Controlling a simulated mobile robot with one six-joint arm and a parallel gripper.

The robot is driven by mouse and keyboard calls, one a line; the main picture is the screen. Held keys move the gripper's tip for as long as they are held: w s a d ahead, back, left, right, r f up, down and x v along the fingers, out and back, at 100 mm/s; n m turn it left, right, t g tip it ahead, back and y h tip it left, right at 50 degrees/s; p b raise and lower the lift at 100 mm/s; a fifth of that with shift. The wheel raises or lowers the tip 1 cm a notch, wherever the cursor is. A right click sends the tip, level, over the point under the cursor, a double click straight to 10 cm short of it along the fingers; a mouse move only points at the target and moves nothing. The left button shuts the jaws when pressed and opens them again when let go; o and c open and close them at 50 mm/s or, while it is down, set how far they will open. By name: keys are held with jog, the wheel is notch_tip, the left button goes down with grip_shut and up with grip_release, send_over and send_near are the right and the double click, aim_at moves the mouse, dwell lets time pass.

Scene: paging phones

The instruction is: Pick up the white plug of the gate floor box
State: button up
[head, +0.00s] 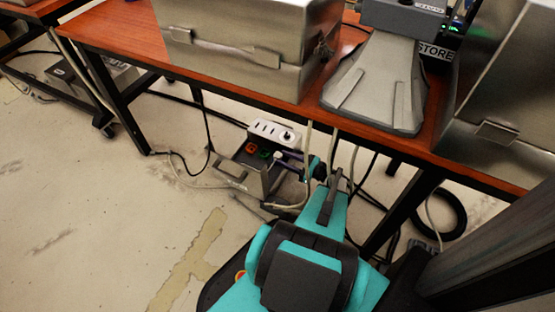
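The grey floor box (238,178) sits on the floor under the red-brown table, left of my gripper. Red and green sockets (258,152) show inside it. A small pale, whitish piece (281,155), which looks like the white plug, is at the box's right side, near a dark blue part. My gripper (312,168) is at the end of my teal arm, just right of the box and low under the table edge. Its fingers are small and partly hidden by my own arm and cables. I cannot tell if they touch or hold the plug.
A white power strip (272,132) lies behind the box. Cables hang by the table legs, and a black coiled hose (445,214) is at right. The table (250,92) overhangs my gripper, carrying metal cases (250,45) and a grey desk unit (378,85). Floor at left is clear.

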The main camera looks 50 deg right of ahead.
jog(key=shift+x, duration=1.35)
jog(key=shift+b, duration=0.3)
jog(key=shift+b+x, duration=1.3)
jog(key=shift+x, duration=1.3)
jog(key=shift+d+r, duration=0.1)
jog(key=shift+d, duration=0.05)
jog(key=shift+c, duration=0.5)
jog(key=c, duration=0.8)
